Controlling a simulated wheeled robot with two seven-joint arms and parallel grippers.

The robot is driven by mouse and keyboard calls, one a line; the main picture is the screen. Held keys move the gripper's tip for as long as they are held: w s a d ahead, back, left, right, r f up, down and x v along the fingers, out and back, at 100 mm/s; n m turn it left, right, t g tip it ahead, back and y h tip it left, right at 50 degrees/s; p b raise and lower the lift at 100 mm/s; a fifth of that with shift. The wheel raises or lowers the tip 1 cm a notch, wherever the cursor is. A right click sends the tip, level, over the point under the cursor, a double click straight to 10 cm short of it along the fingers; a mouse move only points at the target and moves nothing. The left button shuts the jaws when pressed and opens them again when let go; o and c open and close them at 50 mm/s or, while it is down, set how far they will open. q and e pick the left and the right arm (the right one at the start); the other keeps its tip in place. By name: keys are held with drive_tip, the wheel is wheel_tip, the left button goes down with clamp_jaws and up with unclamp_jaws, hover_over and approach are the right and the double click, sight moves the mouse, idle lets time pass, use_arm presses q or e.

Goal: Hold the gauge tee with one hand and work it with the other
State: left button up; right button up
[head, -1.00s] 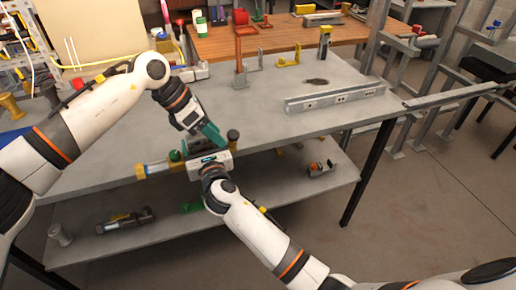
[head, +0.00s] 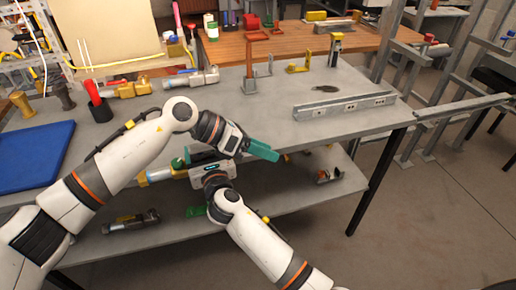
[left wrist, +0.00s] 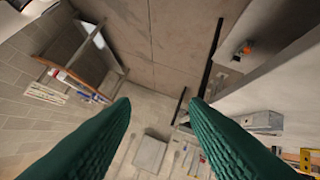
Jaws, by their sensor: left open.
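The gauge tee (head: 157,175), a fitting with brass and pale blue parts and a green round part, is at the table's front edge in the head view. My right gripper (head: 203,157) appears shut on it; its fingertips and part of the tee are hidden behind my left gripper. My left gripper (head: 266,152) has green fingers that point right, past the tee, over the table edge. In the left wrist view its fingers (left wrist: 160,102) are apart with nothing between them, only the floor far below.
Similar brass fittings (head: 128,89) lie at the back of the grey table (head: 255,105). A blue mat (head: 35,157) is at left. A metal rail (head: 345,106) lies at right. More fittings (head: 131,221) are on the lower shelf (head: 170,225). The table's middle is clear.

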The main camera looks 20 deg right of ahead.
use_arm(q)
drive_tip(key=w+a+m+t+y, duration=0.1)
drive_tip(key=a+y, duration=0.1)
drive_tip(key=a, duration=0.1)
drive_tip(key=a+m+t+y, duration=0.1)
drive_tip(key=a+y, duration=0.1)
drive_tip(key=a, duration=0.2)
drive_tip(key=w+a+r+m+t+y, duration=0.1)
drive_tip(key=a+m, duration=0.1)
drive_tip(key=a, duration=0.2)
drive_tip(key=shift+w+y, duration=0.35)
drive_tip(key=shift+y, duration=0.05)
drive_tip(key=m+t+y, duration=0.2)
drive_tip(key=t+y, duration=0.1)
drive_tip(key=y, duration=0.2)
approach(177, 163)
drive_tip(key=shift+h, duration=0.3)
drive_tip(key=x, duration=0.8)
drive_tip(key=shift+w+a+f, duration=0.15)
drive_tip(key=shift+a+f, duration=0.1)
drive_tip(key=shift+f, duration=0.05)
drive_tip(key=c, duration=0.7)
